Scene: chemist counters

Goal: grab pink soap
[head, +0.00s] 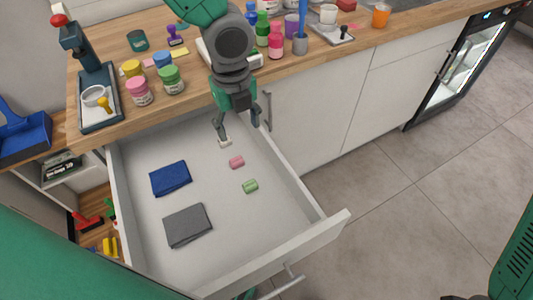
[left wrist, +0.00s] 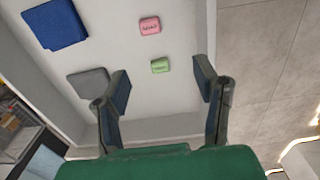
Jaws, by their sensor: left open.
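The pink soap (head: 236,162) is a small pink block lying on the white floor of the open drawer (head: 225,235). It also shows in the left wrist view (left wrist: 150,26), with dark lettering on its face. My left gripper (head: 241,134) is above the back part of the drawer, open and empty, behind the pink soap in the head view. In the left wrist view its two spread fingers (left wrist: 163,85) are apart from the soap. A green soap (head: 250,186) lies close by and also shows in the left wrist view (left wrist: 160,65). My right gripper is not in view.
A folded blue cloth (head: 171,179) and a grey cloth (head: 187,225) lie at the drawer's left. The drawer walls surround the soaps. The wooden counter (head: 200,92) behind holds several jars and bottles. Open tiled floor (head: 400,220) lies to the right.

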